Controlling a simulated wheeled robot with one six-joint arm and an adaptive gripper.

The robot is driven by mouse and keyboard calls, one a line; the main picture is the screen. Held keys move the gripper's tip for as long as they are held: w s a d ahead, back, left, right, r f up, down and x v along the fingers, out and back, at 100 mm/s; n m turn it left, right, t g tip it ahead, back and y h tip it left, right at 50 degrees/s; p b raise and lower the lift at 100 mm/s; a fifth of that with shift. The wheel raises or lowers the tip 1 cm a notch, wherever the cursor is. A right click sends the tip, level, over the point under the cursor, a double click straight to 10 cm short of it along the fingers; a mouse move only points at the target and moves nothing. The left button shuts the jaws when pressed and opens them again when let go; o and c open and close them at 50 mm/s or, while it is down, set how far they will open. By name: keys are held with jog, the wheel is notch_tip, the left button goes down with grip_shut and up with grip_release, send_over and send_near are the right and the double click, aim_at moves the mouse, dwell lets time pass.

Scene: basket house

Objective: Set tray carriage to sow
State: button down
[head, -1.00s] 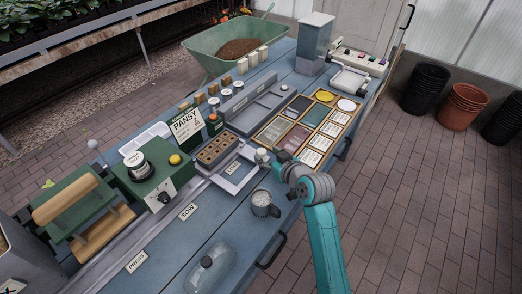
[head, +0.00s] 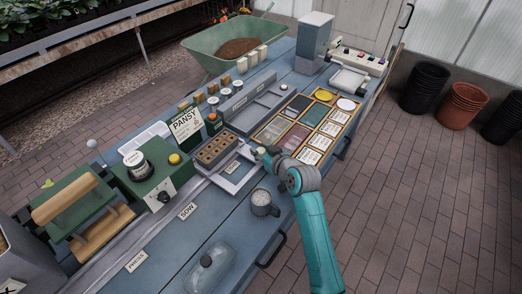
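The tray carriage (head: 240,180) is a pale grey frame on the rail at the front of the blue bench. A brown tray with several round cells (head: 217,151) sits at its upper left side. The SOW label (head: 187,211) lies on the bench to the lower left of the carriage, and the PRESS label (head: 136,262) is further down left. My gripper (head: 262,155) is at the right edge of the carriage, by a small pale knob there. Its fingers are too small and covered to tell whether they are shut or touching the knob.
A grey mug (head: 264,204) stands close below my arm. A glass cover with a dark knob (head: 207,263) is near the front edge. A green box with a dial (head: 148,180) stands left of the carriage. Wooden seed frames (head: 312,142) lie to the right. The rail toward PRESS looks clear.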

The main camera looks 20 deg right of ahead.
jog(key=shift+s+a, duration=0.65)
jog(key=shift+a, duration=0.25)
jog(key=shift+s+a, duration=0.6)
jog(key=shift+a, duration=0.25)
jog(key=c, duration=0.8)
grip_release()
jog(key=shift+d, duration=0.1)
jog(key=v, duration=1.2)
